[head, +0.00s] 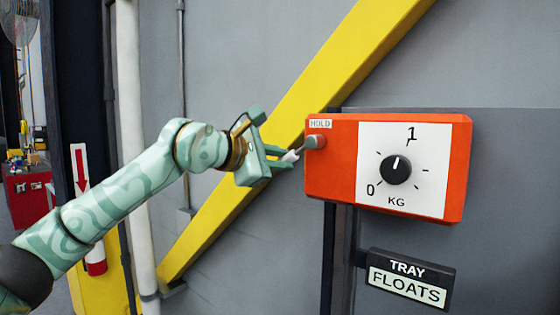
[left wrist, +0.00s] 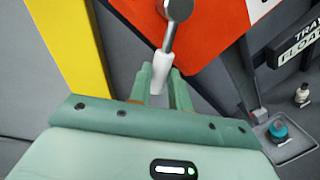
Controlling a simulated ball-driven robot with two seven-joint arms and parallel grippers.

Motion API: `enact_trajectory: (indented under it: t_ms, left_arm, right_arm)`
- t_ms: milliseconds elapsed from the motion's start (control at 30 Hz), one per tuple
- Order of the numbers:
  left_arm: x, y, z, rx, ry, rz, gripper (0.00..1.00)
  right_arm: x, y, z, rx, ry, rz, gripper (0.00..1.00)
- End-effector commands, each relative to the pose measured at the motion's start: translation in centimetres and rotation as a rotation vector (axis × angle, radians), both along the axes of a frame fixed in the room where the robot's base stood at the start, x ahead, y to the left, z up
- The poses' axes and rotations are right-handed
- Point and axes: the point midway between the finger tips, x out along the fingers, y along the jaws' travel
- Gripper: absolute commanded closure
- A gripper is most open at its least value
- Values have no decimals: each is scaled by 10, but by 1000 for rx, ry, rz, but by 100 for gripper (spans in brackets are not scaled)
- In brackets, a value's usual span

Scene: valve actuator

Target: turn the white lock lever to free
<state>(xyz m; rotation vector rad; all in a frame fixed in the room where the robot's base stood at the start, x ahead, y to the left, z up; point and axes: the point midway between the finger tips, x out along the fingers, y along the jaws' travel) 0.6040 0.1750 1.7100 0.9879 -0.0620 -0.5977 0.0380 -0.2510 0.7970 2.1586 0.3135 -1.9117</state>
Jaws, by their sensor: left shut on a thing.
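The lock lever has a white grip (head: 290,156) on a short grey metal arm, which joins a round grey hub (head: 315,142) at the left side of the orange box (head: 330,174). It points left and slightly down from the hub. A HOLD label (head: 320,124) sits above the hub. My left gripper (head: 284,159) is shut on the white grip from the left. In the left wrist view the white grip (left wrist: 161,66) stands between my fingers (left wrist: 161,88), with its metal arm leading up to the hub (left wrist: 176,8). My right gripper is in neither view.
The box's white face bears a black knob (head: 396,170) with 0, 1 and KG marks. A TRAY FLOATS sign (head: 408,280) hangs below. A yellow diagonal beam (head: 300,100) runs behind my gripper.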

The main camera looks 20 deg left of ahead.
Motion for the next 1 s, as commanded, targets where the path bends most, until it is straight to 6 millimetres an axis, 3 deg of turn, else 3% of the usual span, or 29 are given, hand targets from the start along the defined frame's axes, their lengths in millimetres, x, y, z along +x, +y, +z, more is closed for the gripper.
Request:
enact_trajectory:
  t_ms: [500,533,600,1000]
  left_arm:
    - [0,0,2,15,-10,-1,100]
    - [0,0,2,15,-10,-1,72]
    - [0,0,2,15,-10,-1,59]
    - [-10,7,3,15,-10,0,59]
  right_arm:
    - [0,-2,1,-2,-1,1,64]
    - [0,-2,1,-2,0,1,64]
    - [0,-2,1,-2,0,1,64]
    - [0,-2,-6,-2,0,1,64]
